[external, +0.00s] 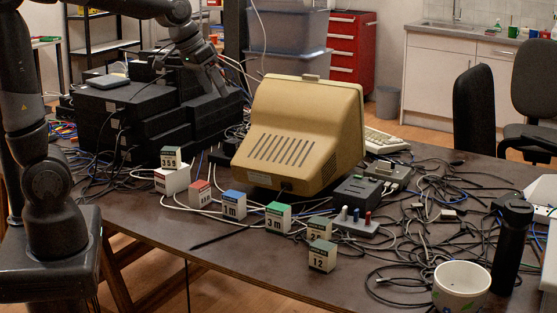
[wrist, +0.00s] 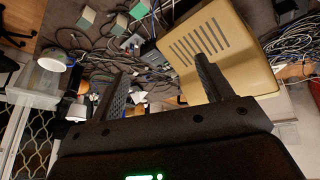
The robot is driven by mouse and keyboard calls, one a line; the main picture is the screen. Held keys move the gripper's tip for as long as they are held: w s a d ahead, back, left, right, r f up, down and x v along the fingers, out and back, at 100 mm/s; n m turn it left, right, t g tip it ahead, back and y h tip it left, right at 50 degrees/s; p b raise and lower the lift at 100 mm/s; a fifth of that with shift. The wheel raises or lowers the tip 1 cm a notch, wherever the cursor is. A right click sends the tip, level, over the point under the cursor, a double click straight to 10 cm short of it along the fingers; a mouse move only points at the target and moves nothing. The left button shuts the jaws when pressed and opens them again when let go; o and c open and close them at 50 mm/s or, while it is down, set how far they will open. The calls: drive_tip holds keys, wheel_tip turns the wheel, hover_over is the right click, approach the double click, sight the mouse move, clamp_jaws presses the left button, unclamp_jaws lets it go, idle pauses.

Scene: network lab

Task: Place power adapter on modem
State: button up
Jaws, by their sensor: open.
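My gripper (external: 220,88) hangs over the stacked black boxes, left of the beige monitor, in the external view. In the wrist view its two dark fingers (wrist: 162,86) stand wide apart with nothing held between them. A flat pale grey device (external: 108,82), possibly the modem, lies on top of the black stack, left of my gripper. I cannot single out the power adapter; dark boxy units (external: 357,192) right of the monitor may include it, but this is not clear.
The beige monitor (external: 300,135) stands mid-table and also shows in the wrist view (wrist: 222,50). Small numbered boxes (external: 278,217) line the front. Tangled cables (external: 425,210) cover the right side. A white cup (external: 461,288) and black bottle (external: 510,245) stand front right. The front-left tabletop is clearer.

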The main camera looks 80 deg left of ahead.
drive_tip(key=s+d+f+m, duration=0.1)
drive_tip(key=s+d+m, duration=0.2)
drive_tip(key=s+d, duration=1)
drive_tip(key=s, duration=0.4)
drive_tip(key=shift+d+f+m, duration=0.3)
drive_tip(key=shift+d+f, duration=0.05)
drive_tip(key=shift+f, duration=0.05)
